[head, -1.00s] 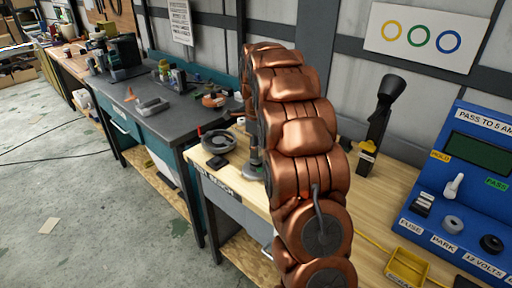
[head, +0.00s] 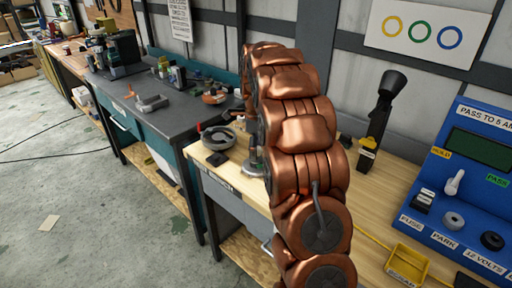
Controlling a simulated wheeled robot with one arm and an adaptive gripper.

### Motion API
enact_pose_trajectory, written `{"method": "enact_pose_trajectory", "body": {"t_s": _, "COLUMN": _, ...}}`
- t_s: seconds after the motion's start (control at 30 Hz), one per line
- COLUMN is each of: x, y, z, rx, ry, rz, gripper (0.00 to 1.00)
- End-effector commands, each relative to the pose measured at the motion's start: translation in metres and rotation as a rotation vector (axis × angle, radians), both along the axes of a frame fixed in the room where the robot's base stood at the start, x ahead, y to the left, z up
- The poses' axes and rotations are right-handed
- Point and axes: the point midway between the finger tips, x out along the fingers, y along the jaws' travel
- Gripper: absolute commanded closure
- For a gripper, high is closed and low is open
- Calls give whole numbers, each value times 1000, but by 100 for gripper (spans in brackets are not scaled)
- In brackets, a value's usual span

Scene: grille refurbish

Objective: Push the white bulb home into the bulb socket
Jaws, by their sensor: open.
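My copper-coloured arm rises through the middle of the view and curves over at the top, away from me. Its far end is hidden behind its own links, so I cannot make out my gripper or its fingers. A small grey metal part (head: 256,163) shows just left of the arm, low over the light wooden bench (head: 228,170); I cannot tell what it belongs to. A round dark grey ring-shaped part (head: 217,140) lies on the bench left of the arm.
A blue test panel (head: 428,205) with a screen, white lever and knobs stands at the right. A yellow tray (head: 405,262) lies before it. A black lamp-like tool (head: 383,118) stands upright at the back. A dark-topped bench (head: 178,110) is at left, beside open floor.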

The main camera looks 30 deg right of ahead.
Motion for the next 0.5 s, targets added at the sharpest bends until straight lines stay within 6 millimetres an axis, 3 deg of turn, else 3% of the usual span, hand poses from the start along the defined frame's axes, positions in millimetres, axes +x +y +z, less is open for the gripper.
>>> {"method": "enact_pose_trajectory", "body": {"t_s": 0.27, "x": 0, "y": 0, "z": 2, "rx": 0, "ry": 0, "rz": 0, "gripper": 32}}
{"method": "enact_pose_trajectory", "body": {"t_s": 0.5, "x": 2, "y": -1, "z": 33, "rx": -3, "ry": -7, "rz": 0, "gripper": 32}}
